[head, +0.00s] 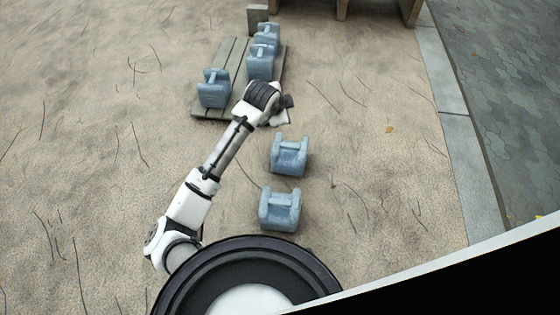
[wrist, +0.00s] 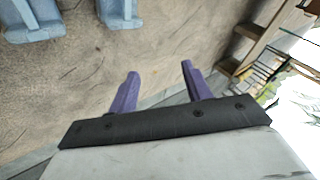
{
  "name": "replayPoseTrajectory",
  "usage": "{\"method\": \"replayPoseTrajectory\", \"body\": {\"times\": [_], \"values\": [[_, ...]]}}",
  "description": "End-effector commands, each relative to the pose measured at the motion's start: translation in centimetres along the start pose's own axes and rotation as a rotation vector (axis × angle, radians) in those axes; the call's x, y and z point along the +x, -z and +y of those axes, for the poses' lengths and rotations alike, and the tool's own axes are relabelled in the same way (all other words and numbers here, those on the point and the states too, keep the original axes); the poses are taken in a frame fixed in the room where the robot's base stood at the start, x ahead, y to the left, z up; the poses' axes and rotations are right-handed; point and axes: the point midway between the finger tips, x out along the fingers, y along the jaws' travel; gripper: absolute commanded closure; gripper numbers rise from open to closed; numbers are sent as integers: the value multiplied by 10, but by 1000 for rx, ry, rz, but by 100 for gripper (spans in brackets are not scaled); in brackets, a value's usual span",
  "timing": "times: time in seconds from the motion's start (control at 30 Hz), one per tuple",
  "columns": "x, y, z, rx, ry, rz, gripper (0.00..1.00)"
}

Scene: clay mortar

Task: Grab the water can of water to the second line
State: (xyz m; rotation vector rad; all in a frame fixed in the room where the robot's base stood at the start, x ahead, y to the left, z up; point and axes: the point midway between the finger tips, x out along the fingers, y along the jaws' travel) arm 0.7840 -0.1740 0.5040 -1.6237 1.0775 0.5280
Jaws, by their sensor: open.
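Several blue-grey water cans with top handles stand upright. On the wooden pallet are a front can (head: 214,90), a can behind it to the right (head: 260,64) and a farther can (head: 267,36), partly hidden. Two more stand on the sand: one nearer the pallet (head: 289,157) and one close to my base (head: 280,210). My gripper (head: 282,108) is above the ground at the pallet's right front corner, its fingers hard to make out in the head view. In the wrist view my gripper (wrist: 158,70) has its purple fingers apart with nothing between them. Two cans (wrist: 33,22) (wrist: 120,14) show at upper left, apart from the fingers.
The grey plank pallet (head: 237,56) lies on sandy ground. A wooden structure (head: 342,8) stands at the back, with a small block (head: 257,16) near the pallet's far end. A stone kerb (head: 455,130) borders paving at right. Open sand lies left and right of the cans.

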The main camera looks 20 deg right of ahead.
Motion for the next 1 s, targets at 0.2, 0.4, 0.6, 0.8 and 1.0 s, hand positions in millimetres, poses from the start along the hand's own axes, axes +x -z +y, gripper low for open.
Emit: {"method": "replayPoseTrajectory", "body": {"times": [0.2, 0.4, 0.6, 0.8, 1.0], "values": [[70, -55, 150, 198, -417, -191, 51], [80, -84, 210, 282, -597, -266, 51], [102, -96, 232, 294, -624, -276, 51], [133, -109, 252, 293, -621, -274, 51], [147, -115, 261, 293, -619, -274, 51]]}}
